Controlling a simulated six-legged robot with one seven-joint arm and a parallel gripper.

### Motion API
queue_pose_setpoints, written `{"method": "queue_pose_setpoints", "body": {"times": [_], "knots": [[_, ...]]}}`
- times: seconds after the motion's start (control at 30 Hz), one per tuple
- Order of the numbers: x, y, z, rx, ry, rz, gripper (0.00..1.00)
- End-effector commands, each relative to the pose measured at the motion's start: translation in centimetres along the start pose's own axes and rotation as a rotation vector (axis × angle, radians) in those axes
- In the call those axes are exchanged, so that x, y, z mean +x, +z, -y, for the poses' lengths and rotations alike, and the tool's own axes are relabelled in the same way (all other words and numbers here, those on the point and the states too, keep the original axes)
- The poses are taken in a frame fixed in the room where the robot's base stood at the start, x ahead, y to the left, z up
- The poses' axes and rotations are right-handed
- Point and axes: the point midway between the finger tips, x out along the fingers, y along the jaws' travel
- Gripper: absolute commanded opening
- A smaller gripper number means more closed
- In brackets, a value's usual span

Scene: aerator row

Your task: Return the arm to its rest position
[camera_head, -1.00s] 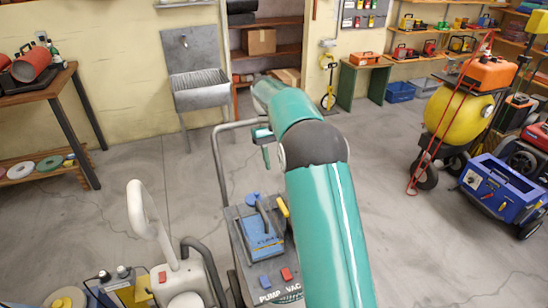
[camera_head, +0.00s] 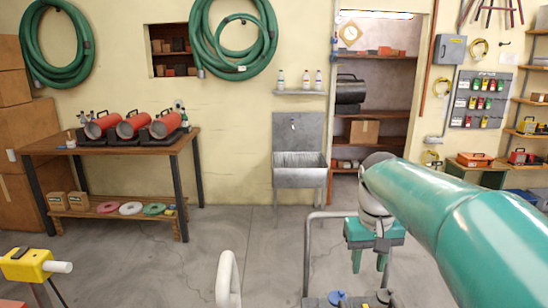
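My gripper (camera_head: 369,264) hangs from the pale wrist at the end of my green arm, right of the middle in the head view. Its two green fingers point down with a gap between them, and I see nothing held. It is in front of a grey metal tube handle (camera_head: 307,250) and above the top of a machine (camera_head: 318,302) with a blue knob at the bottom edge. The arm comes in from the lower right and is bent at the wrist. It hides part of the right side of the room.
A white curved handle (camera_head: 228,278) rises at bottom centre, with a yellow tool (camera_head: 27,265) at lower left. A wooden workbench (camera_head: 110,142) with red cylinders stands left. A metal sink (camera_head: 299,176) is at the back wall. Floor between bench and sink is open.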

Motion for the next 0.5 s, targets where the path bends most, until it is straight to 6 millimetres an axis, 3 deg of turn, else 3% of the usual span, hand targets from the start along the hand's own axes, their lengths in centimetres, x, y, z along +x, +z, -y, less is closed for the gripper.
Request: {"method": "queue_pose_setpoints", "body": {"times": [0.23, 0.5], "knots": [[-1.3, 7.1, 2.0, 0.005, -0.004, -0.163, 0.38], [0.1, 14.2, 3.7, 0.014, -0.019, -0.334, 0.38]]}}
